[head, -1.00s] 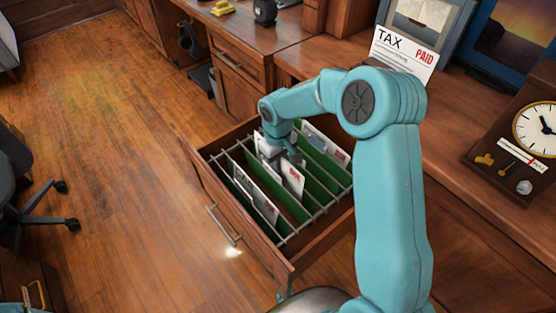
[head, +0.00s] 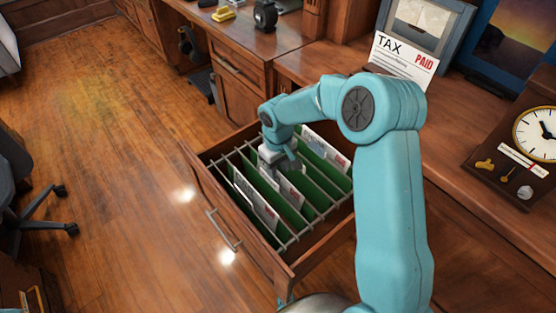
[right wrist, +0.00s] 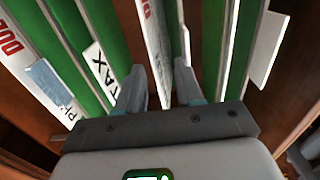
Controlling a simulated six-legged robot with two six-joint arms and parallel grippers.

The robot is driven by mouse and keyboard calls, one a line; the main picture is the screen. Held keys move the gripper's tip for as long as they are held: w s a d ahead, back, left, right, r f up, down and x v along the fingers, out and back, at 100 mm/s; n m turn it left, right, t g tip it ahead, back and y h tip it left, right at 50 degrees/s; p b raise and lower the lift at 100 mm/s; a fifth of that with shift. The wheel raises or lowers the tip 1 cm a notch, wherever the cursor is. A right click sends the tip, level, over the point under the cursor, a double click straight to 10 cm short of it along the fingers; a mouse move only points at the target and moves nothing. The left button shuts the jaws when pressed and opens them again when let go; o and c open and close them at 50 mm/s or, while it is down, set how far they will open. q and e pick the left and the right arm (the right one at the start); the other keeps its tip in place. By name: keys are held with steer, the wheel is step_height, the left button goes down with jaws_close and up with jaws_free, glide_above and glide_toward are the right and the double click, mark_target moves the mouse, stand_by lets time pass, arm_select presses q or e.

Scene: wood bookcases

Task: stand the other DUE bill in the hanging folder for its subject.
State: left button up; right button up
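My right gripper (head: 283,172) reaches down into the open drawer (head: 225,218) of green hanging folders. In the right wrist view its two fingers (right wrist: 158,90) stand apart on either side of a white bill (right wrist: 152,45) with red lettering at its top edge. The bill stands upright between green folder walls; in the head view it (head: 289,190) shows just below the gripper. A tab reading TAX (right wrist: 100,72) is left of the fingers. Another bill with red DUE lettering (right wrist: 14,45) stands farther left in the wrist view. My left gripper is out of view.
A white paper (head: 325,146) stands at the drawer's far side. A TAX sheet marked PAID (head: 404,62) stands on the desk, beside a clock (head: 540,128). Metal rails cross the drawer. The floor (head: 110,190) left of the drawer is clear.

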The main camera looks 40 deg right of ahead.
step_height(320, 180, up, 16)
steer(key=p, duration=0.2)
steer(key=shift+p, duration=0.35)
steer(key=shift+r, duration=0.1)
